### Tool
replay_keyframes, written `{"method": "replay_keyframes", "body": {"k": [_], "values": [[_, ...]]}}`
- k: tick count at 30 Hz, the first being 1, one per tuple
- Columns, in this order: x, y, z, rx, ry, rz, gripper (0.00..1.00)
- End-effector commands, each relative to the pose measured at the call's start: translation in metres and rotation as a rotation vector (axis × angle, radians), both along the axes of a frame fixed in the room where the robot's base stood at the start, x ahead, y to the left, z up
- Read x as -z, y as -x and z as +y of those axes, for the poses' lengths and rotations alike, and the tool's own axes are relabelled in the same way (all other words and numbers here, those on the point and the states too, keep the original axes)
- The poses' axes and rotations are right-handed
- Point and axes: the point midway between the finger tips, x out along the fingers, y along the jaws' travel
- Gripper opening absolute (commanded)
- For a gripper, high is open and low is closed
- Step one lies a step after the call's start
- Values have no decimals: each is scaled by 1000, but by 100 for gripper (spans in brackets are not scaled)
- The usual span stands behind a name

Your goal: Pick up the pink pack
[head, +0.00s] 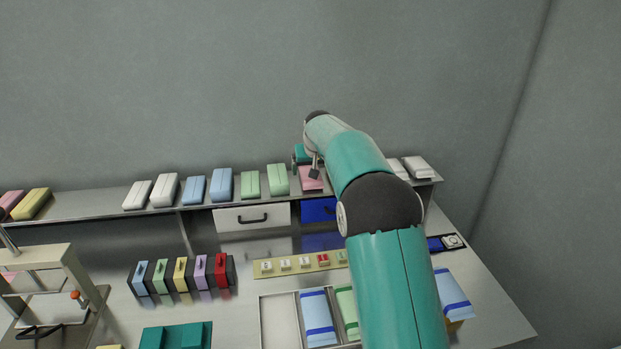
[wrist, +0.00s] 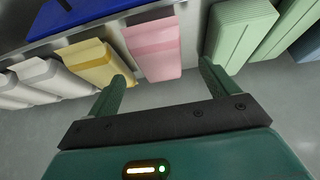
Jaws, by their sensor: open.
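The pink pack (head: 309,184) lies on the raised shelf between a green pack (head: 278,180) and my arm, which covers its right side in the head view. In the wrist view the pink pack (wrist: 153,48) lies between a yellow pack (wrist: 95,64) and a green pack (wrist: 238,35). My gripper (wrist: 163,72) is open. Its fingers are spread around the near end of the pink pack, one on the yellow pack's side and one by the green pack. I see no contact with the pink pack. In the head view my gripper (head: 314,172) is mostly hidden by the arm.
White, blue and green packs line the shelf (head: 80,207) to the left, with white packs (head: 417,166) at the right. Another pink pack (head: 9,201) is at the far left. Below are colored blocks (head: 181,273), trays (head: 279,320) and a blue drawer (head: 318,210).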

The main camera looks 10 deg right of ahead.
Motion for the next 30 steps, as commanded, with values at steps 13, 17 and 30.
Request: {"method": "replay_keyframes", "body": {"k": [13,17,30], "values": [[40,-30,-2,0,1,1,86],[46,-33,-2,0,1,0,86],[45,-33,-2,0,0,0,37]]}}
